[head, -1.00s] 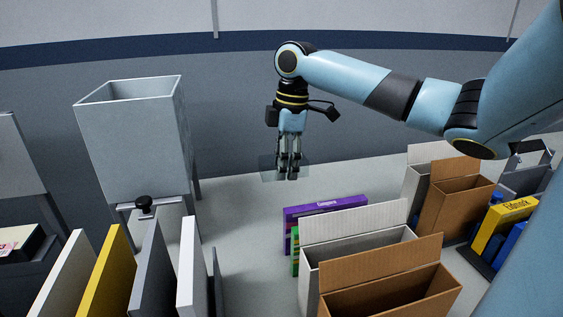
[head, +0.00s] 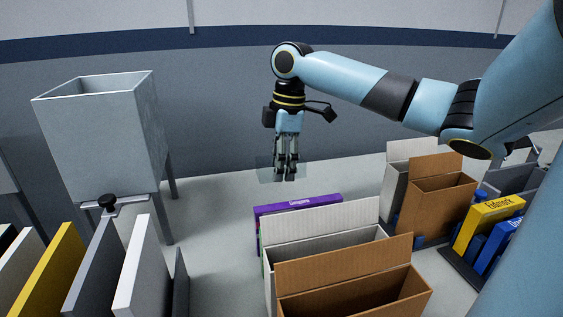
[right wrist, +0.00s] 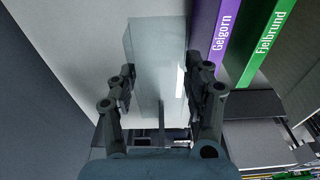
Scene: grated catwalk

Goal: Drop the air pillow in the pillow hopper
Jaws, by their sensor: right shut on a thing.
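The air pillow (head: 267,163) is a clear, faintly bluish see-through block. My right gripper (head: 285,177) points down in the head view and is shut on it, holding it in the air. In the right wrist view the pillow (right wrist: 156,65) sits between the two dark fingers of my right gripper (right wrist: 158,85). The pillow hopper (head: 105,140) is a grey open-topped metal bin on legs at the left of the head view, well to the left of the pillow. The inside bottom of the hopper is hidden. My left gripper is not in view.
Open white (head: 320,225) and brown (head: 350,278) boxes stand at front centre, with a purple Geigorn box (head: 300,207) behind them. More open boxes (head: 440,205) and a yellow box (head: 488,225) are at right. Upright panels (head: 95,270) stand below the hopper, near a black knob (head: 107,202).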

